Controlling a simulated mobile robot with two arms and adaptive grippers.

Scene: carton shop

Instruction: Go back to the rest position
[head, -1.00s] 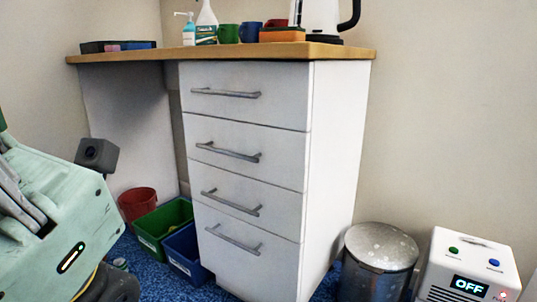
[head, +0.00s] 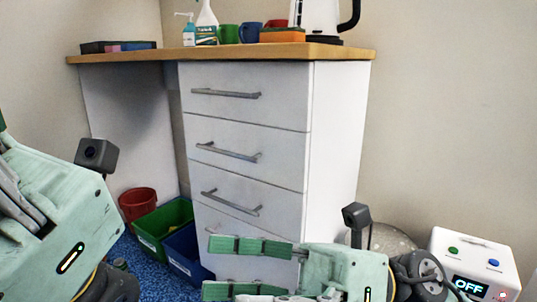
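My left gripper (head: 55,225) fills the lower left of the head view. Its pale green body, grey links and small black camera show, but its fingertips are out of the picture, so I cannot tell whether it is open or shut. My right gripper (head: 212,268) is low in the middle, in front of the drawer unit. Its two green ribbed fingers point left and stand apart with nothing between them. It hides parts of the lower drawers.
A white drawer unit (head: 245,120) stands under a wooden top (head: 200,53) holding a kettle (head: 320,18), mugs and bottles. A red bin (head: 138,203), green bin (head: 165,222) and blue bin (head: 188,250) sit on the floor. A white box reading OFF (head: 475,262) stands right.

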